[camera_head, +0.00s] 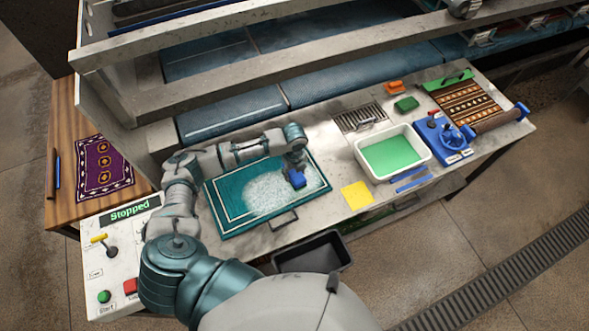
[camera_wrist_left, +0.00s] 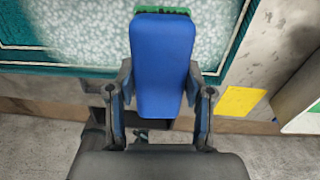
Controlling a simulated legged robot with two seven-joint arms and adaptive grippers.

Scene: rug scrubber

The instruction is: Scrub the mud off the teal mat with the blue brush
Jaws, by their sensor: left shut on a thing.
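The teal mat (camera_head: 237,218) lies flat on the grey bench, with a white border line and a pale, foamy-looking patch over its middle. No brown mud is plain on the part I see. My left gripper (camera_head: 297,168) is over the right part of the mat and is shut on the blue brush (camera_head: 298,180). In the left wrist view the brush (camera_wrist_left: 163,65) sits between both fingers (camera_wrist_left: 160,105), with green bristles at its far end, over the pale speckled mat (camera_wrist_left: 95,42). I cannot tell whether the bristles touch it. My right gripper is out of view.
A white tub (camera_head: 364,165) with green liquid stands right of the mat, beside a yellow cloth (camera_head: 356,195). A drain grate (camera_head: 358,117), green block (camera_head: 406,104), orange block (camera_head: 394,87) and blue roller device (camera_head: 441,140) lie farther right. A control panel (camera_head: 120,260) reads "Stopped".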

